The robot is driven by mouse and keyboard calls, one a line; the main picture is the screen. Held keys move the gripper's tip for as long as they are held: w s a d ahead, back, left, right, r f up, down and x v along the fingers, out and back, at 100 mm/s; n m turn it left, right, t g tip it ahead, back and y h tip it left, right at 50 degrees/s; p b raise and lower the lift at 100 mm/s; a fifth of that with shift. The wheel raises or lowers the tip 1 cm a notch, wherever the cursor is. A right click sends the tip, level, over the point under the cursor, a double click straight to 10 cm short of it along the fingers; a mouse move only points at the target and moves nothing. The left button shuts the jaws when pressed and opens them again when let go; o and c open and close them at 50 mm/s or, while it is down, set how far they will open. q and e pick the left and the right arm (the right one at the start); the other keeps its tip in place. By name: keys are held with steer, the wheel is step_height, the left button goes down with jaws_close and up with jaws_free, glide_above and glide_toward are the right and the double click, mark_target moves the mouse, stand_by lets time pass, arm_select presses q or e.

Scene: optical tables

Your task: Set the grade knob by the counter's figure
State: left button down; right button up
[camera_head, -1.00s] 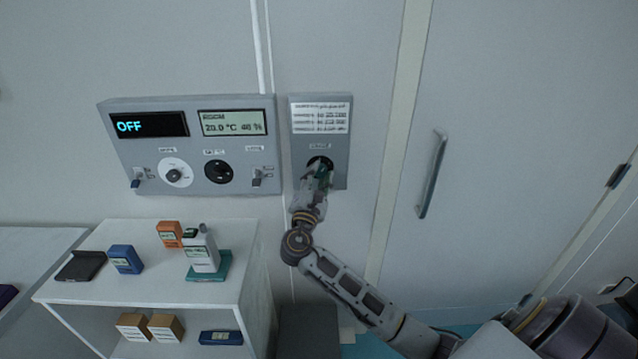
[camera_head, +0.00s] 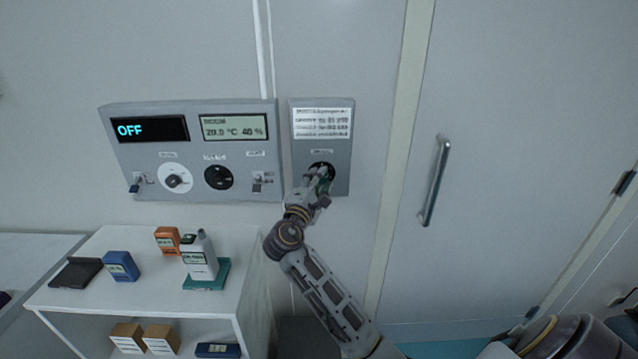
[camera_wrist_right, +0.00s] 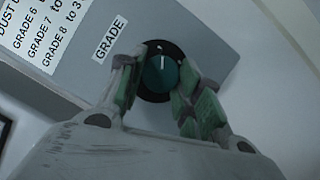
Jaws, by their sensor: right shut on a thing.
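The grade knob (camera_wrist_right: 161,74) is a round dark green knob with a white pointer line on a black dial. It sits under a "GRADE" label on a narrow grey panel (camera_head: 342,180) on the wall. My right gripper (camera_head: 319,182) is at this knob, its green-padded fingers on either side of it; in the right wrist view the gripper (camera_wrist_right: 160,98) is shut on the knob. A white card (camera_head: 323,123) with grade lines is above it. A handheld white counter (camera_head: 199,258) stands on a teal base; its small screen is too small to read. My left gripper is not in view.
A wide wall panel (camera_head: 190,190) to the left has an "OFF" display, a room display reading 20.0 °C, knobs and key switches. A white shelf (camera_head: 100,300) below holds blue and orange boxes. A door handle (camera_head: 435,180) is at right.

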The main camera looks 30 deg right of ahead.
steer(key=o, duration=1)
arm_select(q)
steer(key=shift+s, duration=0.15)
arm_select(e)
steer(key=v, duration=1.2)
steer(key=shift+f, duration=0.15)
